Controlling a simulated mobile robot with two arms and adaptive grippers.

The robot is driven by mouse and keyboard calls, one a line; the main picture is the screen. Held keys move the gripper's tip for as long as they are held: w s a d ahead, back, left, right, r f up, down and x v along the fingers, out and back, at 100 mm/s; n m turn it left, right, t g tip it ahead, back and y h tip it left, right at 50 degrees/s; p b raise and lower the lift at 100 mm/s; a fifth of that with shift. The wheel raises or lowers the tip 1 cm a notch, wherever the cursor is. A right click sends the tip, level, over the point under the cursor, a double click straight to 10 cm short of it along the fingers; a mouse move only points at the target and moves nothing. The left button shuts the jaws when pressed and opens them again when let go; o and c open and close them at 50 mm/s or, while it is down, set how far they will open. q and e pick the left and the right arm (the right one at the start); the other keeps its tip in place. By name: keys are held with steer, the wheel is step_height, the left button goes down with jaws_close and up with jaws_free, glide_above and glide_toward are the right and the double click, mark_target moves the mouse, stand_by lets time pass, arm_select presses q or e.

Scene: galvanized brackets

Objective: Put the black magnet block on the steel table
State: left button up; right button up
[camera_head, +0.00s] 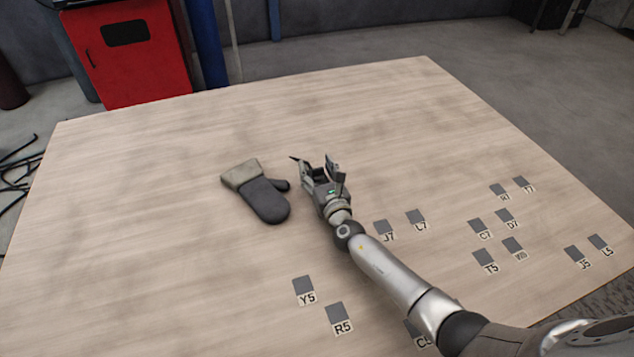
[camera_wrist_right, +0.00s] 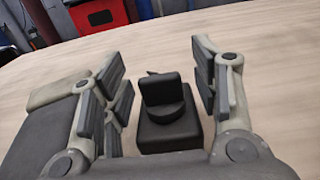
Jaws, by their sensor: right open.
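The black magnet block (camera_wrist_right: 168,128), a dark block with an upright part on top, stands on the wood-look table (camera_head: 150,140) in the right wrist view. My right gripper (camera_head: 322,166) is open, with its fingers on either side of the block; gaps show between them and the block. In the head view the gripper mostly hides the block, and I cannot make it out clearly. No table that looks like steel shows in either view. My left gripper is not in view.
A dark grey mitt (camera_head: 264,195) with a lighter cuff lies just left of my right gripper. Several grey squares with labels, such as Y5 (camera_head: 303,286) and J7 (camera_head: 382,228), are on the near and right parts of the table. A red cabinet (camera_head: 130,55) stands beyond the far edge.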

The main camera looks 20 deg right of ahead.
jaws_close()
steer(key=shift+r, duration=0.1)
stand_by(0.5)
steer(key=shift+r, duration=0.1)
